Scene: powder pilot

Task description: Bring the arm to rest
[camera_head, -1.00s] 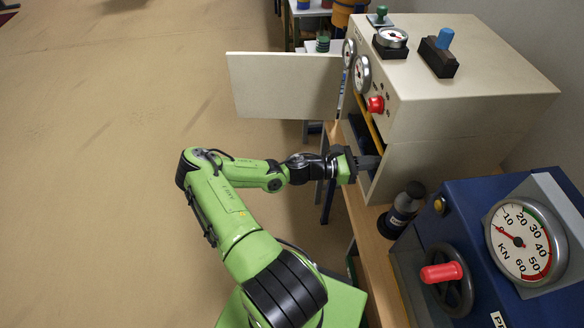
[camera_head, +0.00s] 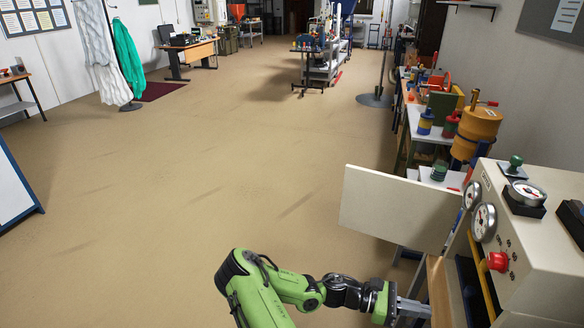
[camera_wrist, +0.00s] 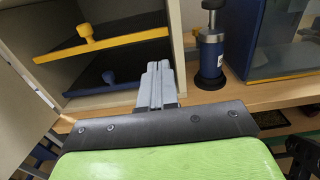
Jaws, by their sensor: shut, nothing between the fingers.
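My green and black arm reaches right from the bottom of the head view. My gripper (camera_head: 415,310) is beside the open front of the beige machine (camera_head: 545,240). In the wrist view, its two grey fingers (camera_wrist: 158,72) are together with nothing between them. They point toward the bench, in front of the machine's open compartment and left of a blue and black bottle (camera_wrist: 209,50). The fingers look apart from both, though the exact gap cannot be told.
The beige door (camera_head: 395,208) stands open behind my gripper. The compartment holds a yellow-edged shelf (camera_wrist: 105,44) and a dark blue shelf (camera_wrist: 120,76). A blue press (camera_wrist: 285,45) stands right of the bottle. The floor (camera_head: 170,200) to the left is clear.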

